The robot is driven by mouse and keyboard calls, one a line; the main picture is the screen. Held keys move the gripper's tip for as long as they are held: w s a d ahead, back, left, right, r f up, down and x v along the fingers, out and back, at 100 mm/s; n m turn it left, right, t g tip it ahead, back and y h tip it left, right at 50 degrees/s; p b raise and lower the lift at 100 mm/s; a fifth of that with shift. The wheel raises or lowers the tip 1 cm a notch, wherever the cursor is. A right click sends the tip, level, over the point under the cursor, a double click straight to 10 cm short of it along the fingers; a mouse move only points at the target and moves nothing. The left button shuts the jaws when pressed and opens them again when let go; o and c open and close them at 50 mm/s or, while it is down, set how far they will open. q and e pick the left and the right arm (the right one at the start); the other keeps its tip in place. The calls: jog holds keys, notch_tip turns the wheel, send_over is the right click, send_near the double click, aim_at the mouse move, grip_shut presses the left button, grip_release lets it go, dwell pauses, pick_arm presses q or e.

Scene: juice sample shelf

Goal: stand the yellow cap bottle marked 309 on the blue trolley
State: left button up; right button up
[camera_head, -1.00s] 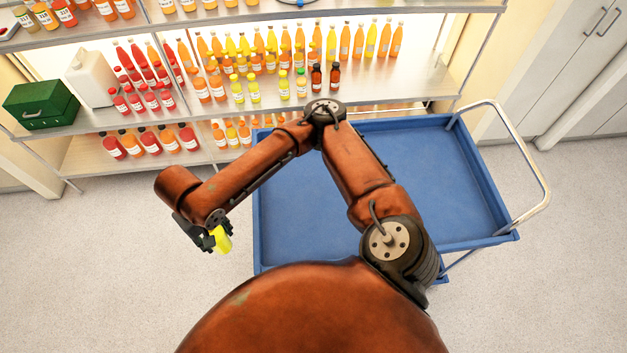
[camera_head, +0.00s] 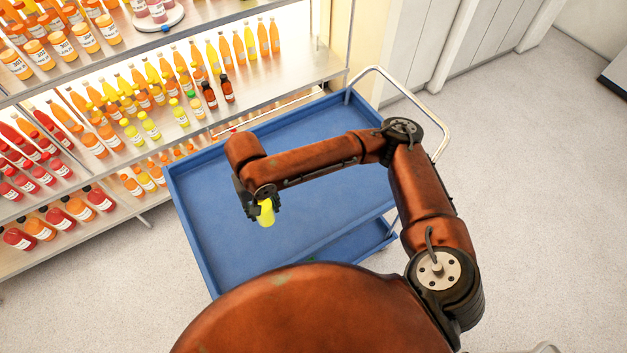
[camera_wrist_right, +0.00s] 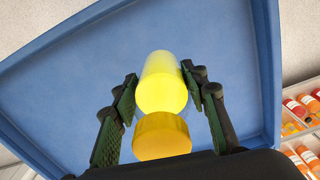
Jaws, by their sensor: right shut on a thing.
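My right gripper (camera_head: 258,206) is shut on a yellow bottle (camera_head: 266,212). In the right wrist view the bottle (camera_wrist_right: 161,85) has a darker yellow cap (camera_wrist_right: 161,136) and sits between the two fingers (camera_wrist_right: 162,95). No number can be read on it. The blue trolley (camera_head: 215,240) lies below, and in the head view the gripper and bottle are over the left part of its top tray. The tray (camera_wrist_right: 80,85) also fills most of the right wrist view behind the bottle. How high the bottle is above it is hard to tell. My left gripper is not seen.
The trolley's top tray is empty, with raised rims and a metal handle (camera_head: 420,100) at the right. A shelf (camera_head: 300,78) of red, orange and yellow bottles stands at the left and back. Pale floor (camera_head: 520,200) is open at the right.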

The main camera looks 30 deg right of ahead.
jog(key=w+d+m+p, duration=0.4)
jog(key=w+d+p, duration=0.4)
jog(key=p, duration=0.1)
jog(key=shift+m, duration=0.6)
jog(key=shift+s+d+f+p, duration=0.1)
jog(key=shift+d+f+p, duration=0.45)
jog(key=shift+d+f, duration=2.1)
jog(key=shift+s+d+f+p, duration=0.15)
jog(key=shift+d+f+p, duration=0.4)
jog(key=shift+d+f, duration=2.1)
jog(key=shift+s+d+f+p, duration=0.1)
jog(key=shift+d+f+p, duration=0.45)
jog(key=shift+d+f, duration=2.05)
jog(key=shift+d+r, duration=0.6)
jog(key=shift+d, duration=0.05)
jog(key=o, duration=1.4)
